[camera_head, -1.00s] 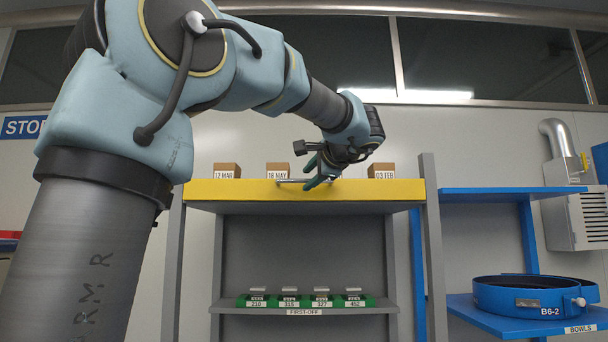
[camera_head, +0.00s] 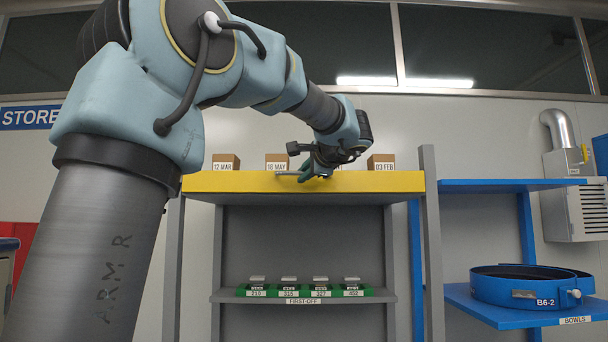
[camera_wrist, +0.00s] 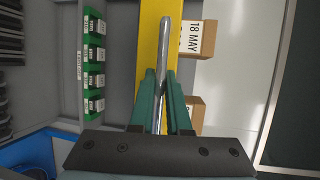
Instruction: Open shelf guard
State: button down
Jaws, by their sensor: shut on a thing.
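The shelf guard (camera_head: 230,184) is a yellow bar across the top front of the grey shelf in the head view. It also runs lengthwise in the wrist view (camera_wrist: 149,30). A silver bar handle (camera_wrist: 165,40) lies along it and shows in the head view (camera_head: 285,173). My gripper (camera_wrist: 162,73) has its teal fingers on either side of the handle, shut on it. In the head view my gripper (camera_head: 306,172) is at the guard's middle, and the wrist hides part of the handle.
Date-labelled boxes stand above the guard, including 18 MAY (camera_head: 277,162) and 03 FEB (camera_head: 381,162). Green trays (camera_head: 304,291) sit on the lower shelf. A grey post (camera_head: 431,250) stands beside the shelf.

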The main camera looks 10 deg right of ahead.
jog(key=shift+f+b, duration=0.25)
jog(key=shift+b, duration=0.45)
